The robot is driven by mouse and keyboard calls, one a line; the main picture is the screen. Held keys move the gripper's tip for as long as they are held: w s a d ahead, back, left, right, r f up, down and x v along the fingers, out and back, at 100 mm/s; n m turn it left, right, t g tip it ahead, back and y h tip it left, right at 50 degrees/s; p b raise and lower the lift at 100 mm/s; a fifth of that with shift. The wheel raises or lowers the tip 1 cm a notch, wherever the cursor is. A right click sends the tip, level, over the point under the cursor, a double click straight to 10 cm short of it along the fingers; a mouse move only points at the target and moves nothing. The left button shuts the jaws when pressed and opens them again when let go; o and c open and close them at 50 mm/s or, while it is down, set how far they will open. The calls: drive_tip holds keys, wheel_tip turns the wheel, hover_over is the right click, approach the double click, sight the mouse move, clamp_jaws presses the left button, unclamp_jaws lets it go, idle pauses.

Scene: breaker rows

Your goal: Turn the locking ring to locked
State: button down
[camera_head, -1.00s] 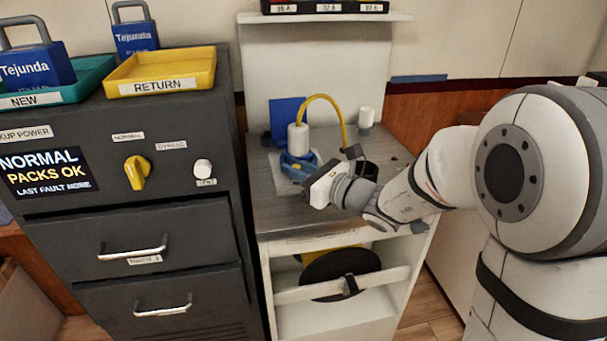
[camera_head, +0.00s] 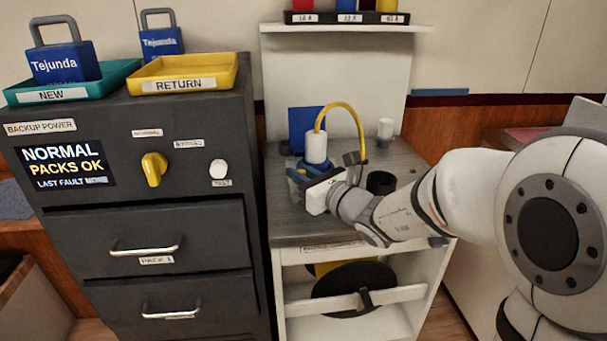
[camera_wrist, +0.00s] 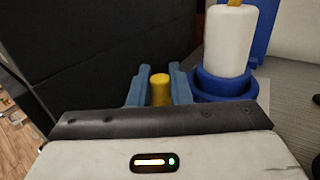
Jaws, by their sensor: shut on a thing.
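The blue locking ring (camera_wrist: 218,86) sits around the base of a white cylindrical plug (camera_wrist: 228,42), with a yellow cable on top. In the head view the plug (camera_head: 316,147) stands upright on the grey counter. A yellow peg (camera_wrist: 160,90) beside the ring lies between the two blue fingers of my gripper (camera_wrist: 159,88). My gripper also shows in the head view (camera_head: 303,171), shut on this yellow peg at the ring's near left side. The fingers and wrist hide much of the ring in the head view.
A blue upright plate (camera_head: 306,128) stands behind the plug. A black cup (camera_head: 381,182) and a small white cylinder (camera_head: 385,129) stand to its right. The dark cabinet (camera_head: 222,215) rises close on the left. The yellow cable (camera_head: 358,118) arches above the wrist.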

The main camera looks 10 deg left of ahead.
drive_tip(key=c, duration=1.6)
unclamp_jaws()
drive_tip(key=shift+s+a, duration=0.1)
drive_tip(key=shift+a, duration=0.1)
drive_tip(key=shift+o, duration=1)
drive_tip(key=shift+d, duration=0.1)
drive_tip(key=shift+d, duration=0.25)
drive_tip(key=v, duration=0.7)
drive_tip(key=shift+s+p, duration=0.2)
drive_tip(key=shift+p, duration=0.15)
